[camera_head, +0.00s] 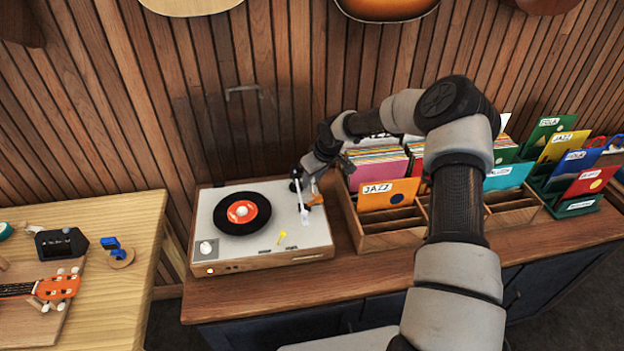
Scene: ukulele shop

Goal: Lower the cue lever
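A turntable (222,235) with a pale top and wooden sides stands on the wooden cabinet. A black record with a red-orange label (242,213) lies on it. Its white tonearm (301,198) runs along the right side, off the record, with a pale head at the front. My gripper (308,180) is at the turntable's back right corner, close to the tonearm's base. It is small and dark here, and its finger opening cannot be made out. A small orange part shows beside it; I cannot tell whether that is the cue lever. A small yellow piece (282,236) is near the front.
A wooden record crate (386,242) with divider cards and sleeves stands close on the right. Green racks (578,207) are further right. A light wood table (110,235) with a ukulele headstock (60,287) is at left. The slatted wall (280,100) is behind; guitars hang above.

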